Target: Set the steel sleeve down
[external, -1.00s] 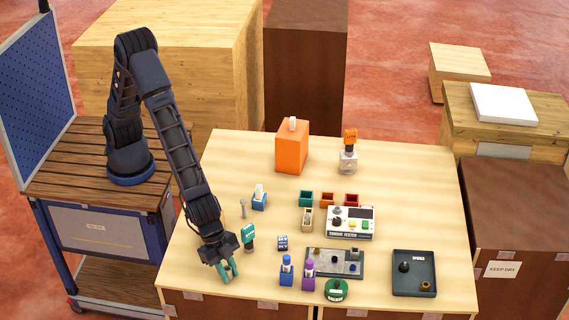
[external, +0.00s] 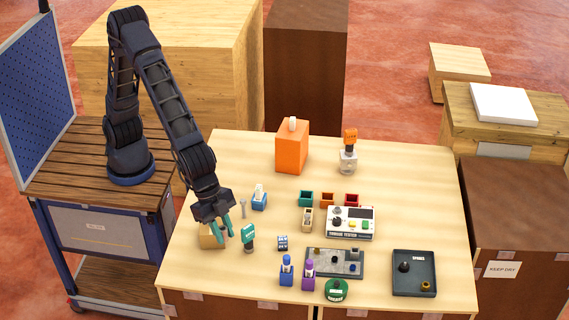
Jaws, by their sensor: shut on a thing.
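My gripper (external: 223,236) is over the left part of the table, its teal fingers pointing down. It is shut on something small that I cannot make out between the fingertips. The steel sleeve cannot be picked out clearly; it may be the thing in the fingers.
Blue and purple bottles (external: 287,271) stand in front right. The table's left front is clear.

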